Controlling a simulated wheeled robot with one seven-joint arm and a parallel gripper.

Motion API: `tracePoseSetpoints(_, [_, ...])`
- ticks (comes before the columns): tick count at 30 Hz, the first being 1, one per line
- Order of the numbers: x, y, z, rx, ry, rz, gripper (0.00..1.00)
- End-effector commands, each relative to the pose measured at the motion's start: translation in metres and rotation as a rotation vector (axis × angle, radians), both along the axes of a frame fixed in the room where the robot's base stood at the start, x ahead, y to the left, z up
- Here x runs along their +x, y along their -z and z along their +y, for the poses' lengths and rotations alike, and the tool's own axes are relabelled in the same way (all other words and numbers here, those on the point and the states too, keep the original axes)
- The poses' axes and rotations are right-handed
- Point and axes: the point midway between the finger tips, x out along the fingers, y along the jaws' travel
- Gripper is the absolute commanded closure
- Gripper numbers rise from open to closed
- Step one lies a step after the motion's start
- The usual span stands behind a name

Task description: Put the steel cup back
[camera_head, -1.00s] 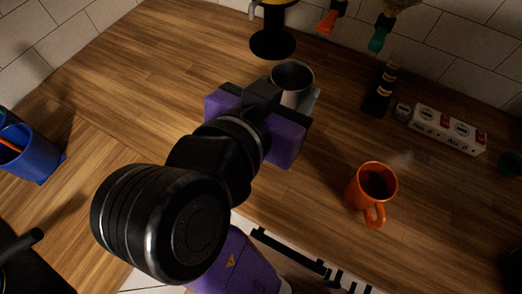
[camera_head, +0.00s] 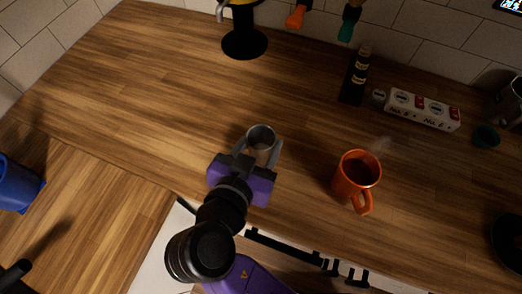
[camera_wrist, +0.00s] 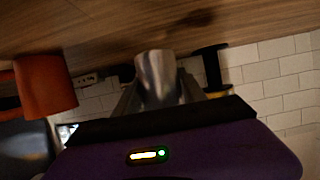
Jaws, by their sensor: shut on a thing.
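The steel cup (camera_head: 261,137) is a small grey metal cup, seen from above in the head view, left of the orange mug. My gripper (camera_head: 259,152) is shut on it, with a finger on each side. The steel cup also shows in the wrist view (camera_wrist: 156,76), between the fingers of my gripper (camera_wrist: 158,92). The cup looks about upright. I cannot tell whether its base touches the counter.
An orange mug (camera_head: 352,182) steams to the right of the cup. A dark bottle (camera_head: 356,76) and a white box (camera_head: 422,109) stand further back. A round black base (camera_head: 244,44) is at the back left. The wooden counter (camera_head: 140,80) is clear on the left.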

Motion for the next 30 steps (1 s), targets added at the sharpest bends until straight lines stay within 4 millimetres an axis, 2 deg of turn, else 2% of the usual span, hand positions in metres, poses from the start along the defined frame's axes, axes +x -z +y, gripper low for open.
tracePoseSetpoints(6, [-0.001, 0.031, 0.000, -0.004, -0.002, 0.003, 1.00])
tracePoseSetpoints(9, [0.000, 0.040, 0.000, -0.003, 0.000, 0.002, 1.00])
tracePoseSetpoints(22, [0.000, 0.046, 0.000, -0.001, 0.000, 0.000, 1.00])
tracePoseSetpoints(23, [0.000, 0.044, 0.000, -0.001, 0.000, 0.001, 0.46])
tracePoseSetpoints(25, [0.000, 0.044, 0.000, -0.001, 0.000, 0.001, 0.32])
tracePoseSetpoints(30, [0.000, 0.044, 0.000, -0.001, 0.000, 0.001, 0.30])
